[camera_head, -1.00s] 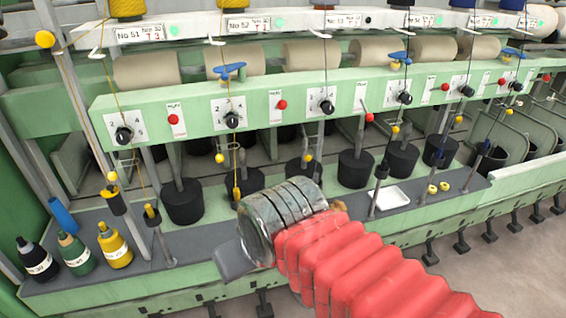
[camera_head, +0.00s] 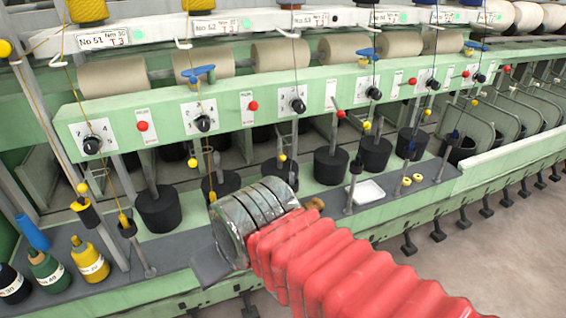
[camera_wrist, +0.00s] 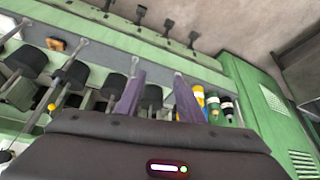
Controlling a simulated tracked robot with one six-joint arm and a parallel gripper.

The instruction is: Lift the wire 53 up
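The third label from the left on the white upper rail, which I read as number 53 (camera_head: 312,19), is small. Below it a thin dark wire (camera_head: 295,70) hangs down past a black knob, with a yellow ball (camera_head: 282,157) lower down near a black cylinder. My gripper (camera_wrist: 158,90) shows in the wrist view with its two purple fingers apart and nothing between them. In the head view my arm, with red bellows, reaches in from the lower right, and its end is low in front of the machine's shelf, below the wire.
A yellow-threaded wire (camera_head: 202,115) hangs left of the arm. Green, yellow and black bottles (camera_head: 90,262) stand on the left of the grey shelf. A white tray (camera_head: 366,191) and yellow rings (camera_head: 412,180) lie on the right. The floor at right is clear.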

